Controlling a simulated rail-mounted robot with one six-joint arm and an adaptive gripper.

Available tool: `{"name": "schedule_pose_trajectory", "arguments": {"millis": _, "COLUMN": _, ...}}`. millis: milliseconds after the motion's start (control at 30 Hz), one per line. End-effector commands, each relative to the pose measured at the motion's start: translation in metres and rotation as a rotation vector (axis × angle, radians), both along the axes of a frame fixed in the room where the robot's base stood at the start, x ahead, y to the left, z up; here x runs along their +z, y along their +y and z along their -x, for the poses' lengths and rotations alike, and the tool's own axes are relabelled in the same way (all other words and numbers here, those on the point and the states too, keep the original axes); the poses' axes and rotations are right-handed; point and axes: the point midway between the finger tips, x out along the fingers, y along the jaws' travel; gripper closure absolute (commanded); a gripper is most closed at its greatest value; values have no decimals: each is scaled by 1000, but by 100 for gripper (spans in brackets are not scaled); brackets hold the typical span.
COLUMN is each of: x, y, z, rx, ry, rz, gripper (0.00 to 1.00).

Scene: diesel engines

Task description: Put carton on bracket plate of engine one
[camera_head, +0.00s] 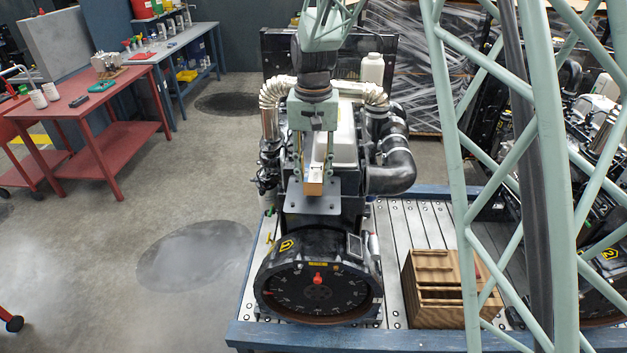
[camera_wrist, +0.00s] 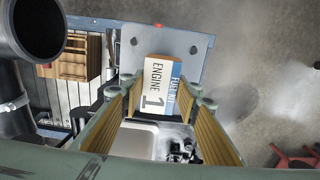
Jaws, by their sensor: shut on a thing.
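The carton (camera_head: 314,188), white, blue and brown, is between the fingers of my gripper (camera_head: 313,168) at the bracket plate of engine one. In the wrist view the carton (camera_wrist: 158,85) shows "ENGINE 1" lettering, and my gripper (camera_wrist: 160,100) is shut on it. The grey bracket plate (camera_head: 327,206) juts out above the round black flywheel housing (camera_head: 318,290), which bears a yellow 1 mark. In the wrist view the plate (camera_wrist: 188,45) shows bare beyond the carton. The carton's near end overlaps the plate; I cannot tell whether its underside touches it.
Ribbed pipes (camera_head: 274,92) and a black elbow hose (camera_head: 395,172) flank the engine close to my gripper. A wooden crate (camera_head: 432,316) stands on the slatted pallet at right. A white bottle (camera_head: 372,69) stands behind. A red bench (camera_head: 95,130) is at left.

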Motion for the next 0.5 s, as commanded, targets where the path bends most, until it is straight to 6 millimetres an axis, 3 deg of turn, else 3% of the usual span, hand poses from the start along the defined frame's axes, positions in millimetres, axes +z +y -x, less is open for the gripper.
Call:
{"name": "schedule_pose_trajectory", "arguments": {"millis": 200, "x": -20, "y": 0, "z": 0, "rx": 0, "ry": 1, "rz": 0, "gripper": 83}}
{"name": "schedule_pose_trajectory", "arguments": {"millis": 500, "x": -23, "y": 0, "z": 0, "rx": 0, "ry": 0, "rz": 0, "gripper": 83}}
